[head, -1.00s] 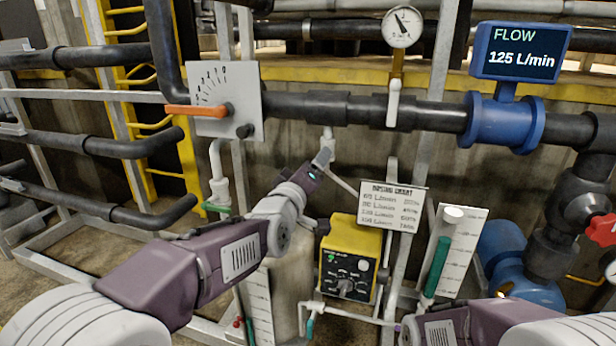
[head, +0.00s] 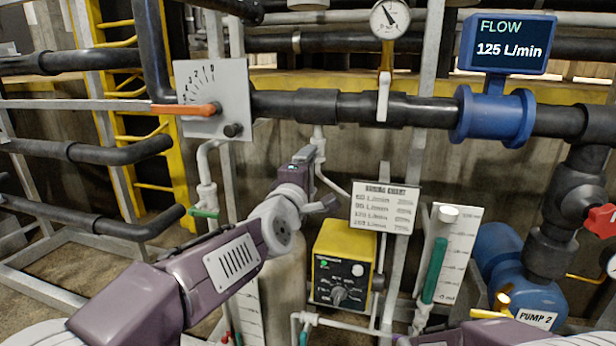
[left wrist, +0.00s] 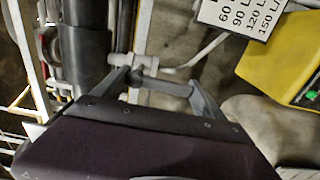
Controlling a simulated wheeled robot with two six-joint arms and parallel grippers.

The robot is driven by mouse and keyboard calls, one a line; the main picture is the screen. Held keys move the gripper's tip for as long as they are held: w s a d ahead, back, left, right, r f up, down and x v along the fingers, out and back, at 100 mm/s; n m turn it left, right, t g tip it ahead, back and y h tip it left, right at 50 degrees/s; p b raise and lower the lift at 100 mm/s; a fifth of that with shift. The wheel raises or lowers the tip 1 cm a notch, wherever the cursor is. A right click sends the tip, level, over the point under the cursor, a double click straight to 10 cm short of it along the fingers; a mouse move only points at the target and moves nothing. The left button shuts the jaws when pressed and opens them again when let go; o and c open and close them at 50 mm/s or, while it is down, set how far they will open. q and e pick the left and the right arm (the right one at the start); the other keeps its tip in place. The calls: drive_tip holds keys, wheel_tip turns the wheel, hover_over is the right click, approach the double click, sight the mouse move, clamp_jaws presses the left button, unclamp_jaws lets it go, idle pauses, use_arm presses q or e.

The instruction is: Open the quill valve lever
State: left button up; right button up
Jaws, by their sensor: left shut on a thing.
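The quill valve is the thin white fitting (head: 318,142) hanging under the black pipe, above the sampling chart. My left gripper (head: 316,180) is just below it, with its fingers around a small grey bar that looks like the lever. In the left wrist view, the grey bar (left wrist: 165,86) spans between the two fingers of my left gripper (left wrist: 160,88), and the pale valve fitting (left wrist: 147,64) is right beyond them. The fingers partly hide the lever, so its exact angle is hard to tell. My right gripper is out of view.
The sampling chart (head: 384,207) and a yellow pump box (head: 342,262) are close to the right of my left gripper. An orange lever (head: 185,109) sits on a scale plate at the left. The flow display (head: 507,45) reads 125 L/min.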

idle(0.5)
use_arm(q)
drive_tip(key=o, duration=2)
drive_tip(key=v, duration=0.9)
drive_tip(key=shift+p, duration=0.4)
